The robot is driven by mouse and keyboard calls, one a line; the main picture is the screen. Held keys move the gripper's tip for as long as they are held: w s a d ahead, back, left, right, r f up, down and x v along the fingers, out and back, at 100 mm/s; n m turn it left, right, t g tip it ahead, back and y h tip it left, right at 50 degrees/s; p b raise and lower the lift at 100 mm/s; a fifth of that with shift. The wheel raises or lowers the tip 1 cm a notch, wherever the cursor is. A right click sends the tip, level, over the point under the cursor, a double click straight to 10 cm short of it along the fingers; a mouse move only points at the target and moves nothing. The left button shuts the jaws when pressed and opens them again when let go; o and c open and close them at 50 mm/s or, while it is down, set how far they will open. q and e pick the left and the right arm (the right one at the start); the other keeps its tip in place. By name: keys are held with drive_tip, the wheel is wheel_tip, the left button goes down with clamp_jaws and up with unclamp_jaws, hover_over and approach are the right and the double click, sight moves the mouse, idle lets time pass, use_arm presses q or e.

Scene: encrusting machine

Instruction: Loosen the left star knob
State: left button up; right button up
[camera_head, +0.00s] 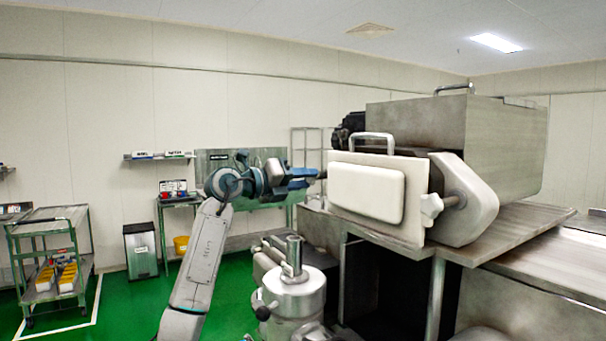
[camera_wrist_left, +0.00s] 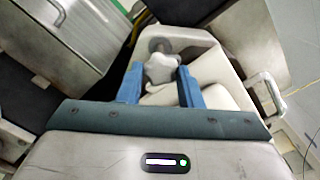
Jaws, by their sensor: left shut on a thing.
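The left star knob (camera_wrist_left: 160,70), pale grey with rounded lobes, shows in the left wrist view on a threaded stem. The two blue fingers of my left gripper (camera_wrist_left: 159,84) flank it and are shut on it. In the head view my left gripper (camera_head: 316,174) reaches the left edge of the white cover plate (camera_head: 365,192), and the left knob is hidden or too small to make out there. A second star knob (camera_head: 432,206) sits at the plate's right side, with no gripper near it. My right gripper is not in view.
The steel hopper (camera_head: 455,130) rises behind the plate, and the steel machine top (camera_head: 515,235) extends to the right. A metal cylinder unit (camera_head: 295,298) stands below the plate. A trolley (camera_head: 48,250) and a bin (camera_head: 140,250) stand far left on open green floor.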

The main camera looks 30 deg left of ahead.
use_arm(q)
drive_tip(key=n+p, duration=0.4)
drive_tip(key=n, duration=0.4)
drive_tip(key=shift+n, duration=0.3)
idle(0.5)
drive_tip(key=o, duration=1)
drive_tip(key=shift+s, duration=0.1)
